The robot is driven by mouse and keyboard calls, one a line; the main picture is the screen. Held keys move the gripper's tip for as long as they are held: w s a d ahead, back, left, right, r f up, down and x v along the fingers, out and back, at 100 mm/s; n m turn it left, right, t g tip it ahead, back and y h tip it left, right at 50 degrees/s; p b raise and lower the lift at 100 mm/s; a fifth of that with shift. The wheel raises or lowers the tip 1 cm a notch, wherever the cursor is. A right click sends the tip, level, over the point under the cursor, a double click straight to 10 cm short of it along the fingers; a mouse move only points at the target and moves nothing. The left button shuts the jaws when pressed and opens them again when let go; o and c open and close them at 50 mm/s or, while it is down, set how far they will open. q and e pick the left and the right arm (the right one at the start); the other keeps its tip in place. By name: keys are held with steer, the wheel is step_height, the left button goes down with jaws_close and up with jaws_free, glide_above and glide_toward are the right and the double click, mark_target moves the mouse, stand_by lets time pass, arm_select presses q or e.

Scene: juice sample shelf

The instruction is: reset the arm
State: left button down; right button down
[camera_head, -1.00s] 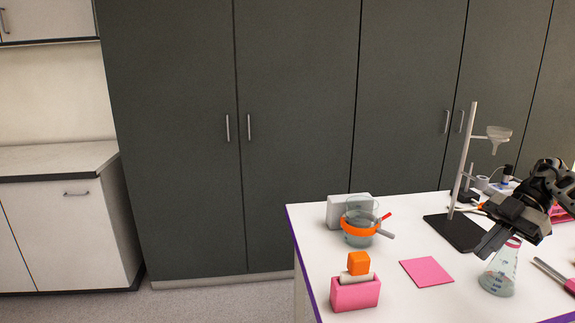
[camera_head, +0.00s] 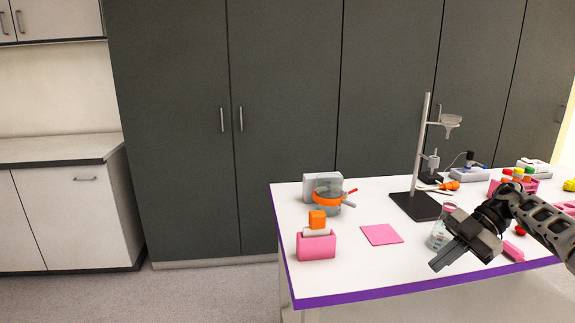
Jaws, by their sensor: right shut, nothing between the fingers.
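My right gripper (camera_head: 447,263) is at the lower right of the head view, in front of the table's front part. Its fingers are together with nothing seen between them, and they point down and to the left. A conical glass flask (camera_head: 437,238) stands on the table just behind it, partly hidden by the gripper. My left gripper is not in view.
The white table (camera_head: 352,268) has a purple front edge. On it are a pink square mat (camera_head: 381,234), a pink block holder (camera_head: 316,246), a beaker with an orange band (camera_head: 329,200), a black-based stand (camera_head: 415,206) and a tube rack (camera_head: 514,188). Floor is clear at left.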

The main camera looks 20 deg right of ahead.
steer(key=w+a+f+m+t+y, duration=0.15)
steer(key=a+f+t, duration=0.45)
steer(key=a, duration=0.9)
steer(key=w+a+f+m+t+y, duration=0.1)
steer(key=w+a+f+m+t, duration=0.2)
steer(key=a+f, duration=0.8)
steer(key=s+a+f+m+h, duration=0.4)
steer(key=s+m+h, duration=0.1)
steer(key=s, duration=0.3)
steer(key=s+a+f+m+g+h, duration=0.1)
steer(key=s+a+f+m+h, duration=0.2)
steer(key=s+a+m+h, duration=0.2)
steer(key=s+m, duration=0.1)
steer(key=s, duration=0.2)
steer(key=shift+s+a+f, duration=0.15)
steer(key=shift+a+f, duration=0.1)
steer(key=shift+f, duration=0.1)
